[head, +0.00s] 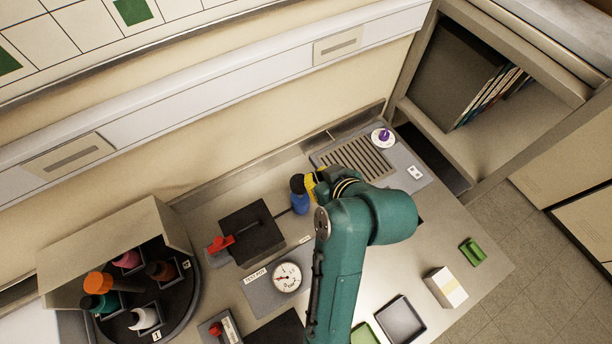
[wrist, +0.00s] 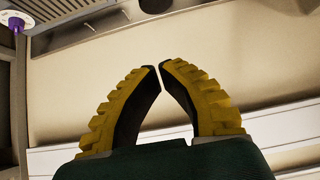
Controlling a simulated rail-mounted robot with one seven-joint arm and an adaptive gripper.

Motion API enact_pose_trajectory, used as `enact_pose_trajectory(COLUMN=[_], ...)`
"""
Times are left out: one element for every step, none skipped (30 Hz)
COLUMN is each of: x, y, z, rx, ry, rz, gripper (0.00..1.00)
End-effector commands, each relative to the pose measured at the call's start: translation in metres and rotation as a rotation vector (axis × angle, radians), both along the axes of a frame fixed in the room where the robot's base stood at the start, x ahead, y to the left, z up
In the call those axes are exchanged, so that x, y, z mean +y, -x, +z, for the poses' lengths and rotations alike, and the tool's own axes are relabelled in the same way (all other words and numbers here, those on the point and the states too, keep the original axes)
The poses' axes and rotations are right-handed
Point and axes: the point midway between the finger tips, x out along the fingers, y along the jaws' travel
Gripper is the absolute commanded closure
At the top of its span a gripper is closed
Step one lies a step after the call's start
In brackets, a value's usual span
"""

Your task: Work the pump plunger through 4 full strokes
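My gripper (head: 314,186) has yellow ridged fingers and hangs over the back of the bench, partly hidden by my teal arm. In the wrist view its fingertips (wrist: 160,66) nearly meet, with only a thin gap and nothing seen between them. A blue cylinder with a dark top (head: 300,200) stands just left of the fingers; I cannot tell whether they touch. A purple knob on a white disc (head: 383,137) stands at the back right, apart from the gripper, and shows in the wrist view (wrist: 16,23). I cannot tell which part is the pump plunger.
A black block (head: 252,232) with a red-ended lever (head: 221,244) and a round gauge (head: 287,276) lie left of my arm. A carousel of bottles (head: 185,300) is at far left. A slotted grille (head: 352,160) lies behind. A white box (head: 445,288) stands right.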

Motion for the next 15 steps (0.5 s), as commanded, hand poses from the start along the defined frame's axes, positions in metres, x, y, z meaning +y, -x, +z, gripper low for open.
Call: enact_pose_trajectory(x=[0.0, 0.0, 0.0, 0.0, 0.0, 0.001, 0.001, 0.002, 0.003, 0.005, 0.006, 0.009, 0.011, 0.013, 0.016], y=[0.001, 0.001, 0.0, 0.0, 0.0, 0.0, -0.001, -0.002, -0.004, -0.006, -0.009, -0.014, -0.017, -0.021, -0.027], z=[-0.004, -0.004, -0.004, -0.004, -0.004, -0.004, -0.005, -0.006, -0.009, -0.012, -0.015, -0.02, -0.024, -0.029, -0.034], rx=[0.005, 0.005, 0.004, 0.004, 0.004, 0.004, 0.004, 0.004, 0.005, 0.006, 0.006, 0.007, 0.006, 0.008, 0.006], ry=[-0.001, -0.001, -0.001, -0.001, -0.001, 0.0, 0.0, -0.001, -0.001, -0.002, -0.002, -0.002, -0.002, -0.002, -0.001], rz=[0.0, 0.0, 0.0, 0.0, 0.0, 0.001, 0.001, 0.001, 0.002, 0.003, 0.003, 0.004, 0.003, 0.003, 0.003], gripper=[1.0, 1.0, 1.0, 1.0, 1.0, 1.0, 1.0, 1.0, 1.0, 1.0, 1.0, 1.0, 1.0, 1.0, 1.0])
